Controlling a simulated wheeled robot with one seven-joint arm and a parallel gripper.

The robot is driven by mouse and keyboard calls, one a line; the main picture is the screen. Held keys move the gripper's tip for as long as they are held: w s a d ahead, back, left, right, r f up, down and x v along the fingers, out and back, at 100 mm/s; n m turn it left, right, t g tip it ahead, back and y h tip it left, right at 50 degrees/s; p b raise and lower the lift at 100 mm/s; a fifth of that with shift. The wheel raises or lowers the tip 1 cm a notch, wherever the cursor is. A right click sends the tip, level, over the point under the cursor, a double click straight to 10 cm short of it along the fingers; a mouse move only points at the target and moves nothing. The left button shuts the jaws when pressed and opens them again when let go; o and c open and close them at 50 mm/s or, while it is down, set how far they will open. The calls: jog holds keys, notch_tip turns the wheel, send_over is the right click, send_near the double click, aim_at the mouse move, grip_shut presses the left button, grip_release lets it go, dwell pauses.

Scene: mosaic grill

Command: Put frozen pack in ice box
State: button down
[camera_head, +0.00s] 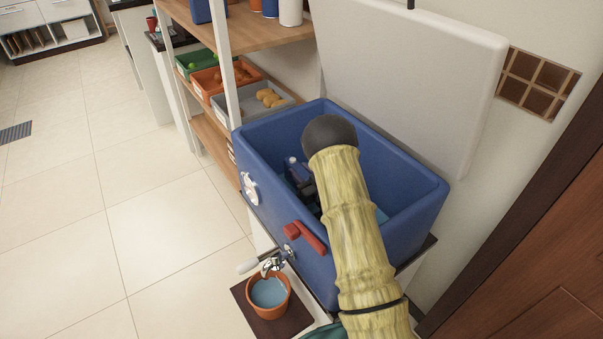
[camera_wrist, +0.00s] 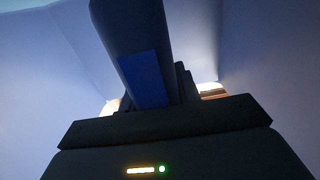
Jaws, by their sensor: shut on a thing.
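The ice box (camera_head: 257,165) is a deep blue chest in the head view, with its white lid (camera_head: 410,75) raised behind it. My arm reaches over the front rim, and my gripper (camera_head: 308,188) is down inside the box, partly hidden by the arm. In the wrist view my gripper (camera_wrist: 150,104) is shut on a dark slab with a blue patch, which seems to be the frozen pack (camera_wrist: 142,78). Blue inner walls surround it there. A small blue and white part shows beside the gripper in the head view; I cannot tell what it is. The box floor is mostly hidden.
A wooden shelf (camera_head: 262,35) with crates stands close at left. A brown door (camera_head: 550,260) is at right. The tiled floor is clear at left.

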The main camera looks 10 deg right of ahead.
jog(key=shift+f+b, duration=0.3)
jog(key=shift+f, duration=0.3)
jog(key=c, duration=1)
grip_release()
jog(key=shift+r, duration=0.45)
jog(key=p+v, duration=0.1)
jog(key=v, duration=0.6)
jog(key=shift+s+d+r, duration=0.1)
jog(key=shift+s+r, duration=0.05)
jog(key=shift+s, duration=0.1)
